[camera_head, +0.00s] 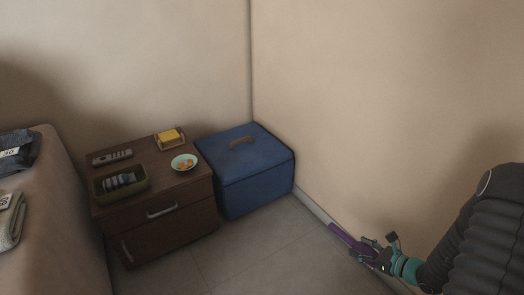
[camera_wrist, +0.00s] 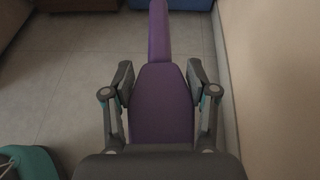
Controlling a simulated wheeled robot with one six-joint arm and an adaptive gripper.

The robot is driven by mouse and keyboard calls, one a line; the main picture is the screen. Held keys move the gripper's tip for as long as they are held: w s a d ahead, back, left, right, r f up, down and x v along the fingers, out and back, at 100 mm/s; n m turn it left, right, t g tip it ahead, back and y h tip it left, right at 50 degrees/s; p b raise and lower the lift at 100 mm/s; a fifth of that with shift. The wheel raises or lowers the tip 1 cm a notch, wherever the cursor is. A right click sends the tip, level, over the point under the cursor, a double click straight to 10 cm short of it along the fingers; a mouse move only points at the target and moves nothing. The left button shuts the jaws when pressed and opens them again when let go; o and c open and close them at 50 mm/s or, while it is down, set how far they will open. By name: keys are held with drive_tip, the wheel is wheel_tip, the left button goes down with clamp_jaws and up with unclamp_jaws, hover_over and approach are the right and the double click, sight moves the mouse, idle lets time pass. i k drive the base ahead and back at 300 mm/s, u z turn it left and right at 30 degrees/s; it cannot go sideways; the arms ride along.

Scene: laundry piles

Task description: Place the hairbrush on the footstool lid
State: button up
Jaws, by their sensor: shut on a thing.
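My gripper (camera_head: 375,252) is shut on a purple hairbrush (camera_head: 345,238), low at the right near the wall. In the wrist view the brush's broad head (camera_wrist: 161,105) lies between the two fingers and its narrow handle points away from me. Its bristles do not show. The blue footstool (camera_head: 258,190) stands in the corner, left of and beyond my gripper. Its lid (camera_head: 222,151) is closed, with a tan strip, perhaps a handle, on top. The brush is apart from the footstool.
A brown nightstand (camera_head: 168,237) stands left of the footstool. It carries a remote (camera_head: 112,157), a green tray (camera_head: 103,196), a yellow item (camera_head: 171,136) in a holder and a small bowl (camera_head: 184,166). A bed (camera_head: 60,225) is far left. The middle floor is clear.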

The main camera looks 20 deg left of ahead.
sight(239, 158)
drive_tip(key=u, duration=0.35)
drive_tip(key=i, duration=0.85)
drive_tip(key=u, duration=0.55)
